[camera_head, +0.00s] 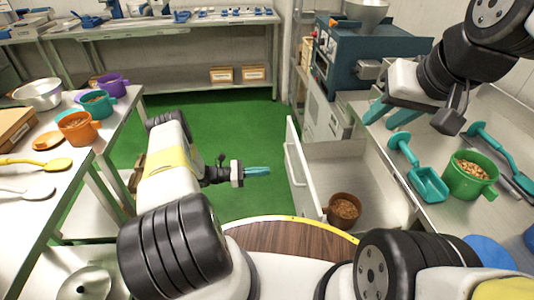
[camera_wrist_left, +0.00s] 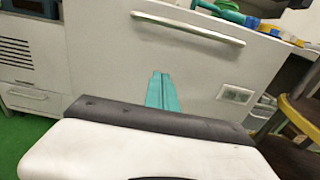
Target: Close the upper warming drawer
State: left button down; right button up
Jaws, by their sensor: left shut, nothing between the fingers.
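The warming drawer (camera_head: 297,174) stands pulled out from under the right-hand counter. Its white front faces left and its inside is visible. In the left wrist view the drawer front (camera_wrist_left: 205,65) fills much of the picture, with a long bar handle (camera_wrist_left: 188,28) near its top edge. My left gripper (camera_head: 262,171) is shut and empty, with teal fingers pointing right toward the drawer front, a gap apart in the head view. Its fingers (camera_wrist_left: 161,92) also show in the wrist view, below the handle. My right gripper (camera_head: 390,112) is open above the counter's edge.
A brown pot (camera_head: 343,209) of nuts or grain sits inside the drawer. On the right counter are a teal scoop (camera_head: 428,184) and a green pot (camera_head: 470,176). The left table (camera_head: 40,210) holds pots and spoons. Green floor (camera_head: 240,125) is free between them.

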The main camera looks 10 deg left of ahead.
aim_at(295, 169)
pick_arm(q)
jog(key=x, duration=1)
jog(key=shift+d, duration=0.1)
